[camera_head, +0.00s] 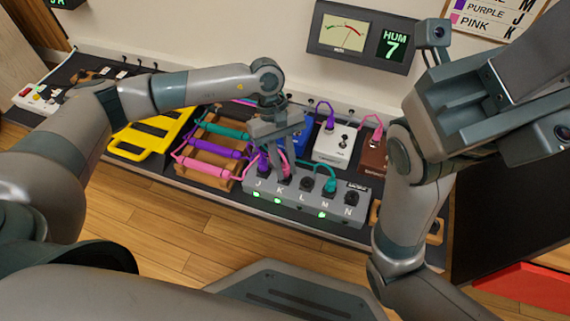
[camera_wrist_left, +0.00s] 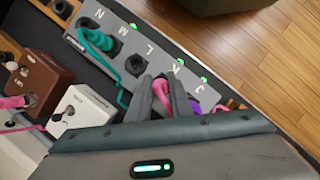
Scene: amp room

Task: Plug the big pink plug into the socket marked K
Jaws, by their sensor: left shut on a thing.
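The pink plug (camera_head: 285,171) is at the socket marked K on the grey socket strip (camera_head: 300,205). It appears seated, and the light beside K is green. My left gripper (camera_head: 281,172) is over K, shut on the pink plug. The left wrist view shows its fingers (camera_wrist_left: 161,99) around the pink plug (camera_wrist_left: 160,84). The fingers hide most of the plug and socket K. A purple plug (camera_head: 263,164) is in J and a teal plug (camera_head: 331,185) is in M. Sockets L (camera_head: 307,184) and N (camera_head: 351,198) are empty. My right gripper's fingers do not show.
A wooden rack (camera_head: 205,170) with teal, purple and pink cable rolls stands left of the strip, beside a yellow frame (camera_head: 130,138). Behind the strip are blue, white (camera_head: 338,145) and brown (camera_head: 374,153) pedals with cables. A meter (camera_head: 362,38) reads HUM 7.

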